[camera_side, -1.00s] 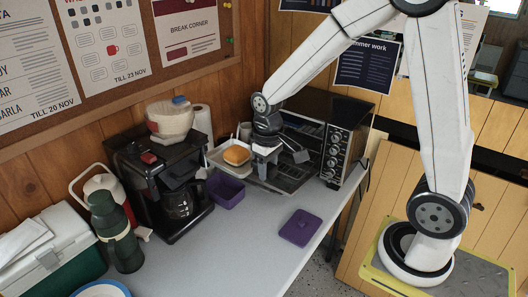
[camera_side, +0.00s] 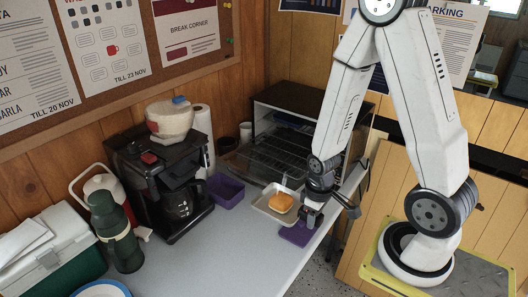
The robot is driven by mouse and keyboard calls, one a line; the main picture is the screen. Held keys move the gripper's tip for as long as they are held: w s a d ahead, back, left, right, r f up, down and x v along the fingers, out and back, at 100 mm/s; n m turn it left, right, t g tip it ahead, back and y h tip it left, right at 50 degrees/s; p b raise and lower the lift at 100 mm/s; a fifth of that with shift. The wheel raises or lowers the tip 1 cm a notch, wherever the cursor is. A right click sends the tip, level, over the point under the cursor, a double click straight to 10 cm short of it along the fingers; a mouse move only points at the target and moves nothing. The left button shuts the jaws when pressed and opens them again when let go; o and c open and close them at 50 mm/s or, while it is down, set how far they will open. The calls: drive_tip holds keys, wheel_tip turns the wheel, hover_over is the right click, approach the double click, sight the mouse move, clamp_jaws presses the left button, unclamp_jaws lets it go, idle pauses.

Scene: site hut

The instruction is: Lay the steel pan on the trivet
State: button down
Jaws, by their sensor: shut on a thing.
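The steel pan (camera_side: 262,207) is a small pale square tray with an orange-brown bread item (camera_side: 280,202) in it. My gripper (camera_side: 305,212) is shut on the pan's right side and holds it in front of the oven. The purple square trivet (camera_side: 295,236) lies on the table near its right edge. The pan and gripper are over or just behind the trivet and hide part of it. I cannot tell how high the pan is above the table.
The toaster oven (camera_side: 262,107) stands open at the back with its rack showing. A purple open box (camera_side: 225,188) and a black coffee maker (camera_side: 150,170) stand to the left. A green bottle (camera_side: 114,235) is farther left.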

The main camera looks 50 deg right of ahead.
drive_tip(key=w+d+f, duration=0.2)
drive_tip(key=w+f, duration=0.2)
drive_tip(key=w, duration=0.5)
hover_over(274, 227)
drive_tip(key=s, duration=0.1)
wheel_tip(274, 227, down, 4)
drive_tip(key=shift+s+f, duration=0.1)
drive_tip(key=shift+f, duration=0.15)
drive_tip(key=shift+w+f, duration=0.35)
drive_tip(key=shift+w+d+f, duration=0.1)
drive_tip(key=shift+w+f, duration=0.2)
drive_tip(key=shift+f, duration=1.55)
drive_tip(key=shift+f, duration=0.1)
drive_tip(key=shift+c, duration=1.4)
unclamp_jaws()
